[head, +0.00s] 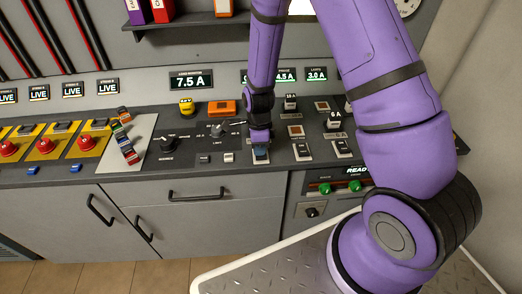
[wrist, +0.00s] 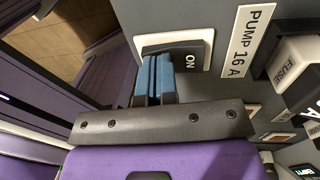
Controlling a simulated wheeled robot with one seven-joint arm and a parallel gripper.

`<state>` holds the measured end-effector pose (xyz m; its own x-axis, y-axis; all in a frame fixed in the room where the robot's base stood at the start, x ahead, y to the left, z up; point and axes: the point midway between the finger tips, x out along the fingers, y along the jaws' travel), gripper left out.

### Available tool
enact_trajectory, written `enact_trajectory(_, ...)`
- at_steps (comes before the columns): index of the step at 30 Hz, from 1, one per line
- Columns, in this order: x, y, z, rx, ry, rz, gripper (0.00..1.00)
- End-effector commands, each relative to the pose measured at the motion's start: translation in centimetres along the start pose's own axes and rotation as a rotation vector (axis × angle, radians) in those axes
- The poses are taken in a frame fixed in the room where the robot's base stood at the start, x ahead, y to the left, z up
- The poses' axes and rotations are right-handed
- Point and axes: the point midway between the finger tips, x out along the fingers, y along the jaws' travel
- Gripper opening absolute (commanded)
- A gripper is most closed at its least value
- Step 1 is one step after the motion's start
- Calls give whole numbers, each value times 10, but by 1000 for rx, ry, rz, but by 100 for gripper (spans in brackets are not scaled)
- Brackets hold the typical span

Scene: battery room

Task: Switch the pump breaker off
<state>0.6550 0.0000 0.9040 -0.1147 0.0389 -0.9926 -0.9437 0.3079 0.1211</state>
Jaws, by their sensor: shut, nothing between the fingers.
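The pump breaker (wrist: 192,57) is a dark rocker in a white frame, with "ON" on its visible part, in the wrist view. The label "PUMP 16 A" (wrist: 248,40) is beside it. My gripper (wrist: 153,76) is shut and empty, its blue fingertips over the rocker's left part in that view. Whether they touch it I cannot tell. In the head view my gripper (head: 261,153) points down at the grey console's front edge and hides most of this breaker.
A rotary knob (head: 218,130) is left of my gripper. Red buttons (head: 87,142) are far left. Above is a display reading 7.5 A (head: 190,80). Cabinets (head: 205,215) are below.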

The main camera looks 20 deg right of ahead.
Motion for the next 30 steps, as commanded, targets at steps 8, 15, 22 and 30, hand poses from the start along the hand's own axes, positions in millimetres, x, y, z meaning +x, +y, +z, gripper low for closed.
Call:
enact_trajectory(8, 2, -5, 2, -1, 1, -11, 0)
enact_trajectory(15, -1, -12, 2, 1, 0, -15, 0)
enact_trajectory(22, -4, -19, 2, 1, 0, -13, 0)
enact_trajectory(30, -5, -20, 2, 0, 1, -12, 0)
